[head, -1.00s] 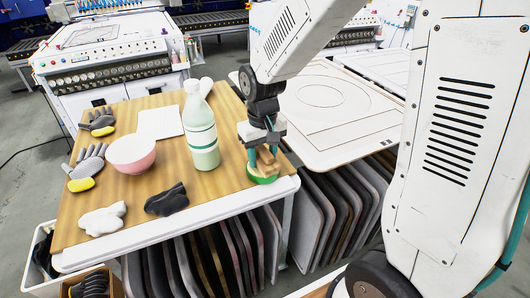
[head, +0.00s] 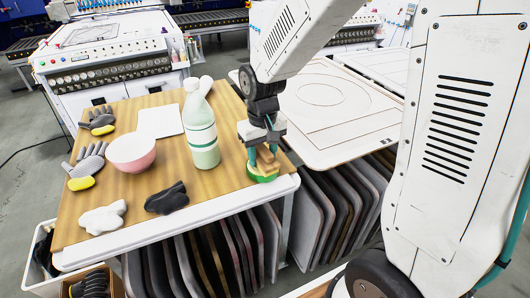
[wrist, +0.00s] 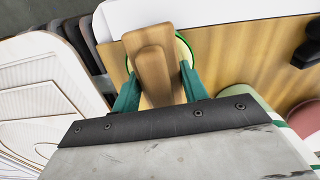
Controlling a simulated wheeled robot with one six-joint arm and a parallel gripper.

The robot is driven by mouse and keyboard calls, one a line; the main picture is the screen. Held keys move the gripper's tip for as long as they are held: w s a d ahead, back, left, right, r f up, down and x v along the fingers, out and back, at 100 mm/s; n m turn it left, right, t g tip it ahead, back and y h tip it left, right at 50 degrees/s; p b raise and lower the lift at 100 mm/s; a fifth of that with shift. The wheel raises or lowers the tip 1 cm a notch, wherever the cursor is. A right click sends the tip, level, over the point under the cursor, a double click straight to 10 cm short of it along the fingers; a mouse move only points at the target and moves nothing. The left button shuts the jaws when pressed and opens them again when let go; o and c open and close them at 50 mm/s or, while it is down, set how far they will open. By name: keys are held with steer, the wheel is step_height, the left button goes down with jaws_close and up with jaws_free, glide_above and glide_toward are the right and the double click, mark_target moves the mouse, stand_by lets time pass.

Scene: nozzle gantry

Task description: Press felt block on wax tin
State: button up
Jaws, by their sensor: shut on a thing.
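The wax tin (head: 262,175) is a round green tin near the front right corner of the wooden tabletop. The felt block (head: 267,157), with a tan wooden handle, is over the tin's top. My gripper (head: 265,146) is shut on the block, with a teal finger on either side of it. In the wrist view the block (wrist: 152,55) lies between my gripper's teal fingers (wrist: 158,88). The tin's green rim (wrist: 183,46) shows around the block. The block covers most of the tin's top. Whether its underside touches the wax is hidden.
A bottle with pale green liquid (head: 202,135) stands close left of my gripper. A pink bowl (head: 131,153), a black cloth (head: 166,199), a white cloth (head: 103,218) and gloves (head: 88,160) lie farther left. The table's white front edge (head: 180,227) is close to the tin.

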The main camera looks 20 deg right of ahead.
mark_target(263, 147)
steer(key=shift+s, duration=0.1)
steer(key=shift+r, duration=3.45)
